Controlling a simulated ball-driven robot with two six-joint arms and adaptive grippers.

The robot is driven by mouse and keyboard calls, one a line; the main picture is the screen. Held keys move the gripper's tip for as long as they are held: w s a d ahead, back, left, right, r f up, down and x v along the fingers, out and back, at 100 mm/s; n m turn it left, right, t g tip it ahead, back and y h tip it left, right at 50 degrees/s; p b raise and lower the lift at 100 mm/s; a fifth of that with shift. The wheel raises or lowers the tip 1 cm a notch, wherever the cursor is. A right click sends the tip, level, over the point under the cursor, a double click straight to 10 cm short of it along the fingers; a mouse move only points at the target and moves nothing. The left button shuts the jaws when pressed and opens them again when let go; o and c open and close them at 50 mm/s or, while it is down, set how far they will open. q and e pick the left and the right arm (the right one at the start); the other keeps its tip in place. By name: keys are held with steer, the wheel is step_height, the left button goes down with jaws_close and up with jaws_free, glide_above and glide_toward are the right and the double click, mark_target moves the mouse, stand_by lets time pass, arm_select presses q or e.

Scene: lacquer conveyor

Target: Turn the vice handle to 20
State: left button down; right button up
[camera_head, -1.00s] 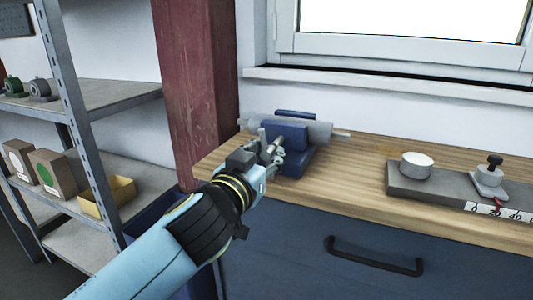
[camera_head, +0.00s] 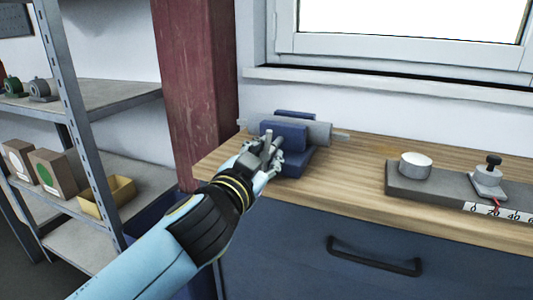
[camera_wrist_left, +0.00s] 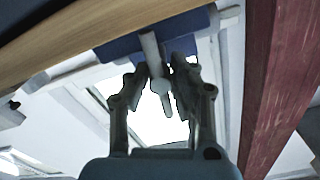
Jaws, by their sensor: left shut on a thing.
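The blue vice (camera_head: 293,160) stands at the left end of the wooden bench, with a grey cylinder (camera_head: 318,132) across it. My left gripper (camera_head: 264,156) is at the vice's front face, shut on the grey vice handle (camera_head: 268,142). In the left wrist view the handle (camera_wrist_left: 150,48) runs from the blue vice (camera_wrist_left: 122,47) down between the two fingers of my left gripper (camera_wrist_left: 163,78). The fingers hide part of the handle. A scale (camera_head: 495,211) with numbers including 0, 20 and 40 lies at the right, with a red pointer (camera_head: 496,202) near 20. My right gripper is out of view.
A grey base (camera_head: 440,186) carries a round pale disc (camera_head: 415,165) and a black-knobbed piece (camera_head: 492,165). A red post (camera_head: 200,90) and metal shelves (camera_head: 115,95) stand left of the bench. The bench top between vice and base is clear.

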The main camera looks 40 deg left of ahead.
arm_select(q)
steer(key=m+p, duration=0.1)
steer(key=m, duration=0.5)
steer(key=shift+r+m, duration=0.1)
steer(key=shift+m, duration=0.2)
steer(key=m+p, duration=0.1)
steer(key=m, duration=0.4)
steer(key=shift+m, duration=0.3)
steer(key=c, duration=1.1)
jaws_free()
steer(key=shift+d, duration=0.1)
steer(key=shift+c, duration=0.2)
